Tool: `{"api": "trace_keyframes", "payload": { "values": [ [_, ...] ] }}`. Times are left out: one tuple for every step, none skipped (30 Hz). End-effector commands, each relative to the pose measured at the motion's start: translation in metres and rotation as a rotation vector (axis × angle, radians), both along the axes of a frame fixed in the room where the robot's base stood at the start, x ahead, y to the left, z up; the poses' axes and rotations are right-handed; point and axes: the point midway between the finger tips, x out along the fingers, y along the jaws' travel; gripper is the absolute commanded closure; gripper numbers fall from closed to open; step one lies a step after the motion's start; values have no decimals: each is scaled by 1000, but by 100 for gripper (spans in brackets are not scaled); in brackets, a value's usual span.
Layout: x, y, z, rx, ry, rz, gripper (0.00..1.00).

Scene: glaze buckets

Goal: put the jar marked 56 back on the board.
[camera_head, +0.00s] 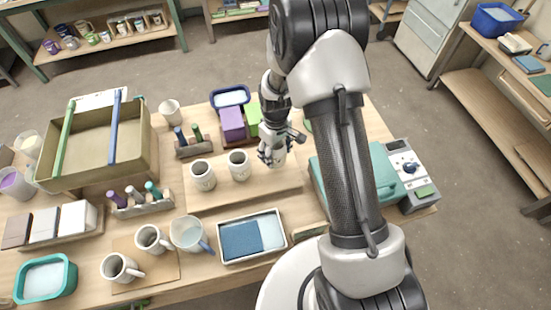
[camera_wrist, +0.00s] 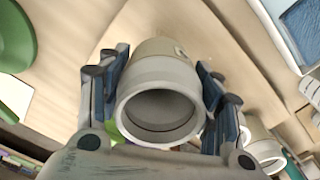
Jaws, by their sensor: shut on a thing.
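My gripper (camera_head: 272,154) is shut on a pale grey jar (camera_wrist: 160,95), with one finger on each side of it in the wrist view. The jar's round open mouth faces the wrist camera. A small mark shows on its side, too unclear to read. In the head view the held jar (camera_head: 278,158) is partly hidden by the fingers, over the right part of the wooden board (camera_head: 250,196). I cannot tell whether it touches the board. Two similar jars, one on the left (camera_head: 202,176) and one in the middle (camera_head: 239,166), stand upright on the board.
A purple box (camera_head: 232,124) and a green box stand behind the board. A teal case (camera_head: 384,168) lies to the right, partly behind my arm. A tray with blue pads (camera_head: 252,238) and several mugs are in front. The board's front strip is bare.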

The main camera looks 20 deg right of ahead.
Motion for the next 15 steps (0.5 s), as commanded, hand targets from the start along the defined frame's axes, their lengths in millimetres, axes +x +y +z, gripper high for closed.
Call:
{"api": "trace_keyframes", "payload": {
  "values": [
    [0, 0, -6, 0, 1, 0, 75],
    [-1, 0, -10, 0, 1, 0, 75],
    [-1, 0, -16, 0, 1, 0, 75],
    [-1, 0, -21, 0, 2, 0, 75],
    [-1, 0, -26, -1, 3, 0, 75],
    [0, 0, -32, 0, 1, 0, 75],
    [0, 0, -36, 0, 1, 0, 75],
    [0, 0, -39, 0, 1, 0, 75],
    [0, 0, -40, 0, 0, 0, 75],
    [0, 0, -40, 0, -1, 0, 75],
    [0, 0, -40, 0, -1, 0, 75],
    [1, 0, -39, 0, -1, 0, 75],
    [1, 0, -39, 0, -1, 0, 75],
    [0, 0, -39, 0, -1, 0, 75],
    [0, 0, -39, 0, -1, 0, 75]
  ]
}}
